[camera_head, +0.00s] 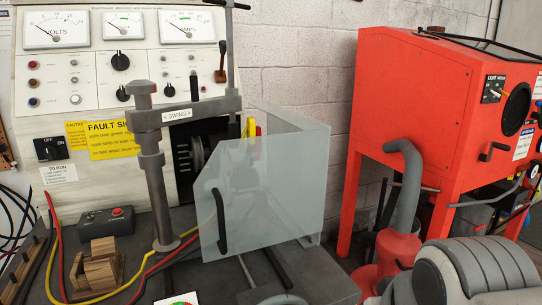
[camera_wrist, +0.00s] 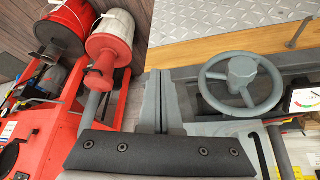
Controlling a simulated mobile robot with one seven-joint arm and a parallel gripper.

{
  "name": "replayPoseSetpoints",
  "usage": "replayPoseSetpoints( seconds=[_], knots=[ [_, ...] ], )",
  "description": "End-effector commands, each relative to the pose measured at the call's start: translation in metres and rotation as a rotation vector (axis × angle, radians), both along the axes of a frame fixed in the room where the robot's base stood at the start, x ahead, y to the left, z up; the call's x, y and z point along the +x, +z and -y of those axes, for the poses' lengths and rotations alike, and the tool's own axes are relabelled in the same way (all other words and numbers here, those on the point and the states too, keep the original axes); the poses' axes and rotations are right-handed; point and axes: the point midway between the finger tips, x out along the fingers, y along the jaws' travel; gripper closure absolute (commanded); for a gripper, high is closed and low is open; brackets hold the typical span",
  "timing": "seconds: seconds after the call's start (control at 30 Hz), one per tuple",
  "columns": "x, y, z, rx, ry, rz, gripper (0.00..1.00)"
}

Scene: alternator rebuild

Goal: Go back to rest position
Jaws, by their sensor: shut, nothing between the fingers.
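My gripper (camera_wrist: 161,80) shows in the wrist view as two grey fingers side by side, shut with nothing between them. A dark plate with screws crosses the picture below them. The gripper is not in the head view, where a grey ribbed part at the lower right looks like my own arm. In the wrist view the fingers appear between a red and white canister (camera_wrist: 112,38) on the left and a grey handwheel (camera_wrist: 241,80) on the right. I cannot tell the distance to either.
A test bench (camera_head: 95,85) with dials stands at the left, with a clear guard (camera_head: 265,185) and cables in front. A red cabinet (camera_head: 410,100) stands at the right, beside a red vacuum with a grey hose (camera_head: 408,185). Metal tread plate (camera_wrist: 230,20) shows at the wrist view's top.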

Motion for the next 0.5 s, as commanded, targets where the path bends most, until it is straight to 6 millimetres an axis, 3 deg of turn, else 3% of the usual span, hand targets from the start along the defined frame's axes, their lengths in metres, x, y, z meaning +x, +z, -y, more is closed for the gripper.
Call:
replayPoseSetpoints(
  seconds=[0.03,0.5],
  knots=[
    [0.000,0.023,0.000,-0.002,0.001,0.001,1.00],
    [0.001,0.137,0.000,0.005,-0.004,-0.001,1.00]
  ],
)
